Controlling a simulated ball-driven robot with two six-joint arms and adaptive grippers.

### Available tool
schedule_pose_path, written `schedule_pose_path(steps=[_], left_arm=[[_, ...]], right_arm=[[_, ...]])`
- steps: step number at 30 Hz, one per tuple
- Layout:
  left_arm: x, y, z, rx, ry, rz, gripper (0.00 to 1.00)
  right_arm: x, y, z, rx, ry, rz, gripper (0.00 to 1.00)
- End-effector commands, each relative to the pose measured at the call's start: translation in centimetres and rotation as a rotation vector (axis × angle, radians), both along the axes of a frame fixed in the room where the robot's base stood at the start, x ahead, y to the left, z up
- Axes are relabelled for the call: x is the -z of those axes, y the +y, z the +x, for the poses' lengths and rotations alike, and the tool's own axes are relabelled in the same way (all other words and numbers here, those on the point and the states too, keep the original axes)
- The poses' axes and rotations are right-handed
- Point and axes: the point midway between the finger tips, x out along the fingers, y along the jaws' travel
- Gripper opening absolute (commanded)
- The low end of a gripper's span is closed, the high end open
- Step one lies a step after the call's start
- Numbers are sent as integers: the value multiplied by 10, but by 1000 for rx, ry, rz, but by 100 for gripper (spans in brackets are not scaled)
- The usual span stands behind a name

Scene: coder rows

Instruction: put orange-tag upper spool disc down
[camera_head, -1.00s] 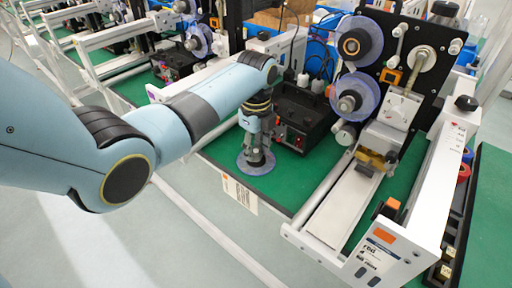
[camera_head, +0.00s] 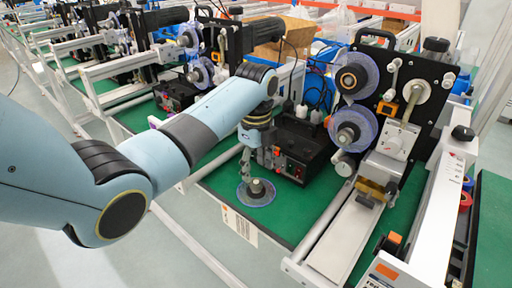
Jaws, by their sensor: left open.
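A translucent blue-rimmed spool disc (camera_head: 246,199) with a dark hub lies flat on the green mat (camera_head: 218,180), near its front edge. My left gripper (camera_head: 257,172) is open just above the disc, fingers apart over the hub. Whether a fingertip still touches the hub is hard to tell. The machine with the orange tag (camera_head: 387,271) stands to the right. Its black panel carries an upper blue spool (camera_head: 372,79) and a lower blue spool (camera_head: 366,121). My right gripper is not in view.
A black box with red lights (camera_head: 293,155) stands right beside the gripper. A white rail (camera_head: 325,225) runs along the machine's near side. Red and blue rings (camera_head: 466,198) sit in a dark rack at the right. Similar machines line the rows at the left.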

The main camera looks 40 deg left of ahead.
Motion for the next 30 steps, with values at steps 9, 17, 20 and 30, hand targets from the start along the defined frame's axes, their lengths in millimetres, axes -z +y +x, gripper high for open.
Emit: schedule_pose_path(steps=[9, 17, 20, 30], left_arm=[[-62, 0, 1, 0, -3, 0, 55], [-74, 0, 0, -1, 1, 0, 55], [-74, 0, 0, 0, 1, 0, 55], [-73, 0, -1, -4, 1, 0, 55]], right_arm=[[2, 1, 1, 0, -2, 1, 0], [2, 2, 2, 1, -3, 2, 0], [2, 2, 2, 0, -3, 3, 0], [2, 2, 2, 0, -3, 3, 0]])
